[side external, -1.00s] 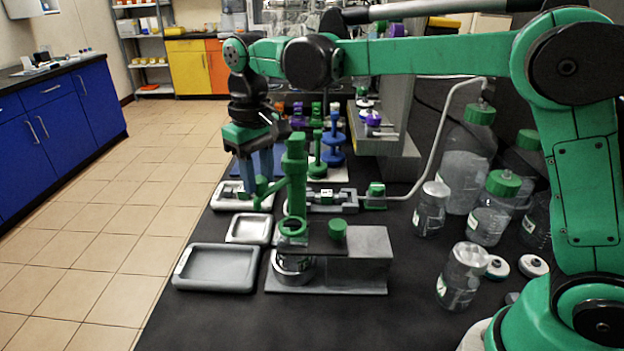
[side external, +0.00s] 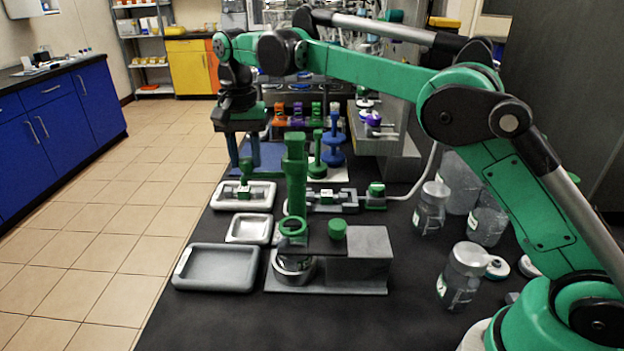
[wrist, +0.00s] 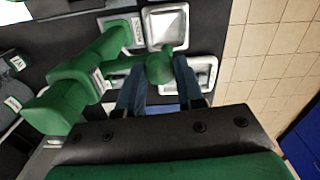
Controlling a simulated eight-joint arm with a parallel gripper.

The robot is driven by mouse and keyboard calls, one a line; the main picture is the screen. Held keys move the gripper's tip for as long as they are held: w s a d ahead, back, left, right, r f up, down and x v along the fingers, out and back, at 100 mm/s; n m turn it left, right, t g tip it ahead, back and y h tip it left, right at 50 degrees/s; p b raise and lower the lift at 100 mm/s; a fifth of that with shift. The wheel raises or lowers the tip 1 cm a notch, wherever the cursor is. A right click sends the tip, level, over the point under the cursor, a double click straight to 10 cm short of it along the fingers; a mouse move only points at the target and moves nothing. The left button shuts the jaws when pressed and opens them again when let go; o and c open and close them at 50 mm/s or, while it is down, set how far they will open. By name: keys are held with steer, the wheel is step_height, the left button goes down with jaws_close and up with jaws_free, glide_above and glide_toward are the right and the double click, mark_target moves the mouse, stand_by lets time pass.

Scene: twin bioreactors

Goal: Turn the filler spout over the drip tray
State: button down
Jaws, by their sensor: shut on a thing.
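The spout arm reaches from the green column toward the white-rimmed trays. In the side view my gripper (side external: 245,165) points down, left of and beyond the column. The spout arm is hard to make out there. A small white-rimmed tray (side external: 232,239) and a larger grey tray (side external: 177,272) lie left of the column.
Another white-rimmed tray (side external: 219,202) with a green and grey fitting lies below my gripper in the side view. Green, blue and purple pieces (side external: 333,150) stand behind the column. Clear bottles (side external: 430,212) stand at the right. The floor (side external: 110,240) is open at the left.

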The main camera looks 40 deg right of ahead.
steer(key=shift+w+d+m, duration=0.25)
steer(key=shift+m, duration=0.25)
steer(key=c, duration=0.5)
jaws_free()
steer(key=shift+c, duration=0.2)
